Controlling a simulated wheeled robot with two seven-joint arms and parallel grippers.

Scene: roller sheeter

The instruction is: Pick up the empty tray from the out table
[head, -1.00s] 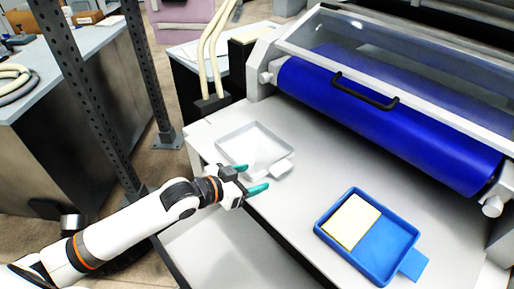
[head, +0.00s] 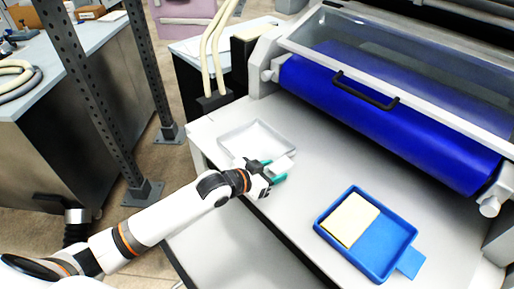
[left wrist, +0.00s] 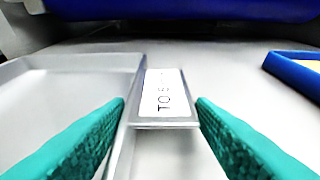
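The empty white tray (head: 240,139) lies flat on the light grey out table (head: 310,165), towards its left side. Its handle tab points to the right and front. My left gripper (head: 274,172) is at this tab, with its green fingers apart. In the left wrist view the labelled tab (left wrist: 165,97) lies between the two open fingertips (left wrist: 160,108), with a gap visible on the right side. I cannot tell whether the left finger touches the tray. My right gripper is not in view.
A blue tray (head: 378,245) holding a pale yellow slab (head: 350,219) lies to the right on the same table. The blue roller (head: 390,115) under a clear guard stands behind. Dark perforated posts (head: 95,110) rise at the left. Bare table separates the trays.

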